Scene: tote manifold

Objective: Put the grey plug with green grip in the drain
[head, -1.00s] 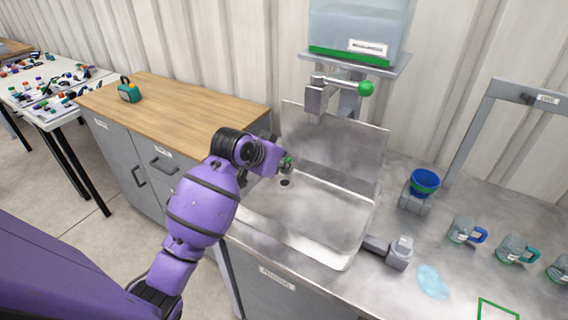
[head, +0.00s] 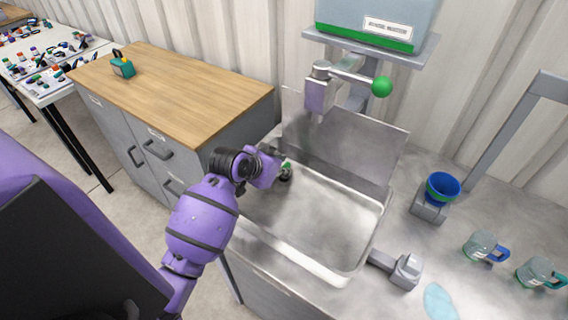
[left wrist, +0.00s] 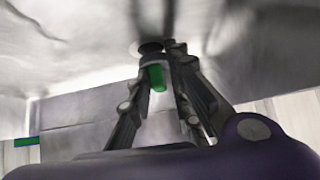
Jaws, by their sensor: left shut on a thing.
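The sink basin (head: 325,225) is a shallow metal tray in the counter. My left gripper (head: 281,172) is over its back left part, shut on the grey plug with green grip (head: 287,165). In the left wrist view the plug's green grip (left wrist: 157,78) sits between the two fingers of the gripper (left wrist: 160,66). A dark round spot (left wrist: 150,47), seemingly the drain, shows just beyond the green grip. In the head view the plug and gripper cover the drain area. I cannot tell whether the plug touches the drain. My right gripper is not in view.
A tap with a green knob (head: 382,87) hangs over the sink's back, under a water tank (head: 375,22). A blue and green cup (head: 442,187) and glass mugs (head: 482,245) stand to the right. A wooden-topped cabinet (head: 170,90) is at left.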

